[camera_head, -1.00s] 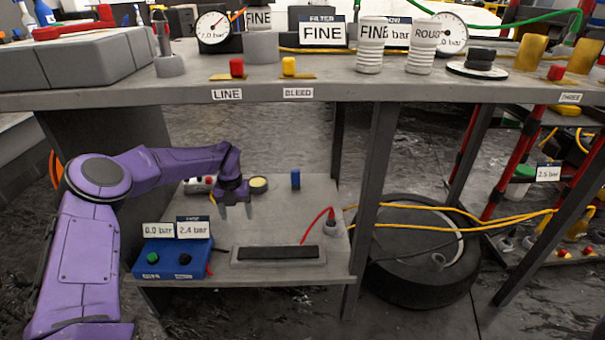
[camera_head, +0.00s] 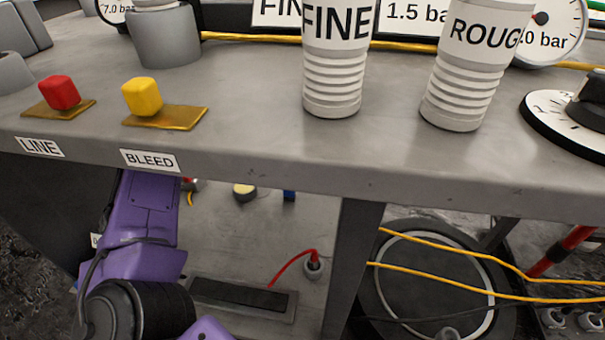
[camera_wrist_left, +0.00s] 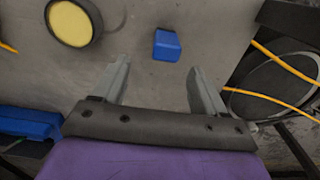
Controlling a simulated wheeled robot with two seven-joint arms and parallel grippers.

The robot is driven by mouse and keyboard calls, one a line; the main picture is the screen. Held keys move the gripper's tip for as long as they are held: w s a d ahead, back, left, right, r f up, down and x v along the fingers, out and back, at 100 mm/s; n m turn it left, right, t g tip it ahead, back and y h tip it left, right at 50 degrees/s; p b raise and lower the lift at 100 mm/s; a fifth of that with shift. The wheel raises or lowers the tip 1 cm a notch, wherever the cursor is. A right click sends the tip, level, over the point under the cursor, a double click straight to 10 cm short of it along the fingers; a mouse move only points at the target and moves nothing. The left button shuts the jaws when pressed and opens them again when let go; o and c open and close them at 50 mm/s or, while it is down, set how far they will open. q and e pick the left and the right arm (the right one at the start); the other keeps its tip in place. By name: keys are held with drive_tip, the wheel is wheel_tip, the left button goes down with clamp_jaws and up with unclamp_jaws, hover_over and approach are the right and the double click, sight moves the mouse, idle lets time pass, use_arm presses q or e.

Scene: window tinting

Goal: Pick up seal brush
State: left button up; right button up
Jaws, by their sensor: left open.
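I cannot pick out a seal brush for certain. A small blue block (camera_wrist_left: 167,45) lies on the grey lower shelf (camera_wrist_left: 135,28), just beyond and between the fingertips of my left gripper (camera_wrist_left: 158,66) in the left wrist view. That gripper is open and empty. In the head view the blue block (camera_head: 289,195) is mostly hidden by the bench edge. A grey cup (camera_head: 313,266) with a curved red line stands on the lower shelf. My left arm shows under the bench there, but its fingers are hidden. My right gripper is in neither view.
A round yellow-topped black piece (camera_wrist_left: 72,22) lies left of the blue block. A blue box (camera_wrist_left: 28,122) is at the left. The bench top (camera_head: 260,120) overhangs the shelf and carries white FINE (camera_head: 335,60) and ROUGH canisters. A bench leg (camera_head: 352,260) and yellow hoses are at the right.

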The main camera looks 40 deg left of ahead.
use_arm(q)
drive_tip(key=shift+w, duration=0.3)
drive_tip(key=shift+w+f, duration=0.1)
drive_tip(key=shift+f, duration=0.25)
drive_tip(key=f+b, duration=0.1)
drive_tip(key=f, duration=0.2)
drive_tip(key=f+b, duration=0.2)
drive_tip(key=f, duration=0.1)
drive_tip(key=f+b, duration=0.1)
drive_tip(key=f, duration=0.2)
drive_tip(key=shift+d+f+b, duration=0.25)
drive_tip(key=shift+d+b, duration=0.1)
drive_tip(key=shift+d, duration=0.05)
drive_tip(key=shift+f, duration=0.2)
drive_tip(key=shift+r, duration=0.15)
drive_tip(key=shift+c, duration=0.3)
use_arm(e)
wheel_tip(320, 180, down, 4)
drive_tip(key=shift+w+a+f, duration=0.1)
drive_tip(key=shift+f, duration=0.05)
use_arm(q)
drive_tip(key=c, duration=1)
